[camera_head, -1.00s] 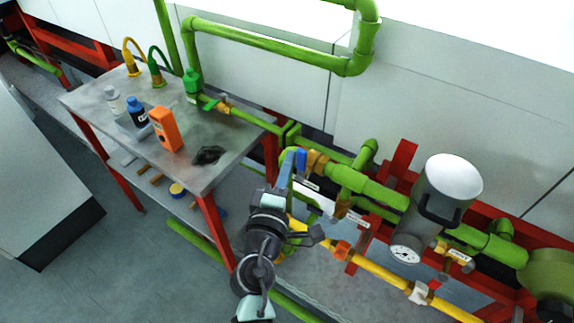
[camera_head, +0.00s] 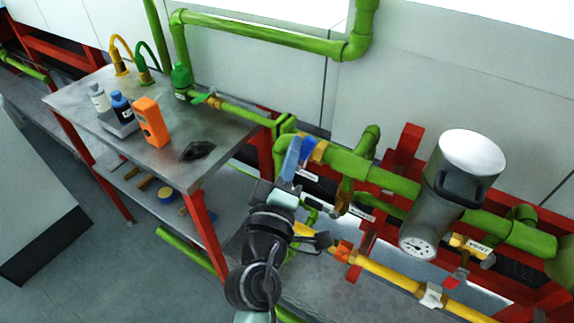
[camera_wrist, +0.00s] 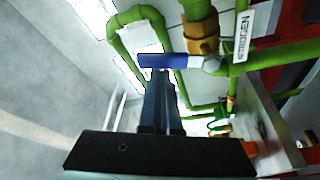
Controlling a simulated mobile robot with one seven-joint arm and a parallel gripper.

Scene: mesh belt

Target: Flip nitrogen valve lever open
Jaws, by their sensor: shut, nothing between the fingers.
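The nitrogen valve has a blue lever (camera_head: 307,149) beside a brass fitting (camera_head: 319,153) on the green pipe. In the wrist view the lever (camera_wrist: 178,61) lies crosswise, with a silver pivot at its right end and a tag reading "NITROGEN" (camera_wrist: 240,36) to the right. My gripper (camera_head: 293,150) is shut and empty, just left of the lever in the head view. In the wrist view its fingertips (camera_wrist: 160,73) meet the lever's lower edge near its left part. Whether they touch it I cannot tell.
A steel table (camera_head: 222,140) with bottles and an orange meter (camera_head: 150,122) stands left. A grey canister with a gauge (camera_head: 419,247) is on the right. A yellow pipe (camera_head: 390,277) runs below the green pipes. Open floor lies at lower left.

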